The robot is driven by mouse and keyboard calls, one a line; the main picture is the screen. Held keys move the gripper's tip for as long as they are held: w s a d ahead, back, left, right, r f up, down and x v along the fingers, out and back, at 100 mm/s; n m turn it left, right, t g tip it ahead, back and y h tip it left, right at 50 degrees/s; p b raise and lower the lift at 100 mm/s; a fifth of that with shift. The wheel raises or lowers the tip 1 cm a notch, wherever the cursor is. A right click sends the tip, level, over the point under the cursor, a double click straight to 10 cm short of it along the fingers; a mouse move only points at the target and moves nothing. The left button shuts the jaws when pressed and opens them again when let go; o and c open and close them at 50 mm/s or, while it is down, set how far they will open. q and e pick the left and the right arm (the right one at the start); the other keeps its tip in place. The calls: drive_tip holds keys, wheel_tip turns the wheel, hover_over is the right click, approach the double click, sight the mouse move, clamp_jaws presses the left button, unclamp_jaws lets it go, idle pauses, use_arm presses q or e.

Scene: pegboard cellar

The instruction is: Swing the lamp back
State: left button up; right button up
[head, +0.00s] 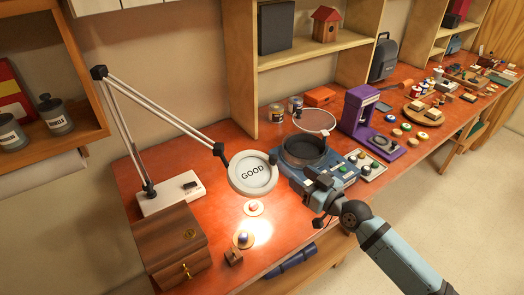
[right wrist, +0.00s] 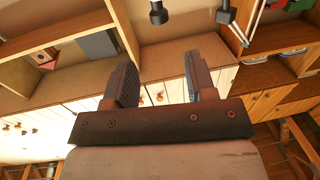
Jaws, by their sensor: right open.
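The lamp has a white jointed arm rising from a white base (head: 172,194) at the table's left. Pale rods with dark joints show at that view's top. My left gripper is not in view.
A wooden box (head: 170,246) with a brass latch stands at the front left. Small round pieces lie under the light. The blue device (head: 325,172) and a purple machine (head: 360,120) stand to the right. Shelves (head: 300,55) rise behind. The tabletop left of the lamp head is largely clear.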

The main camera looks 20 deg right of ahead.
sight(276, 159)
drive_tip(key=b+x, duration=0.1)
drive_tip(key=x, duration=1)
drive_tip(key=shift+w+a, duration=0.15)
drive_tip(key=shift+w, duration=0.2)
drive_tip(key=shift+w+a, duration=0.35)
drive_tip(key=shift+w, duration=0.3)
drive_tip(key=shift+c, duration=0.5)
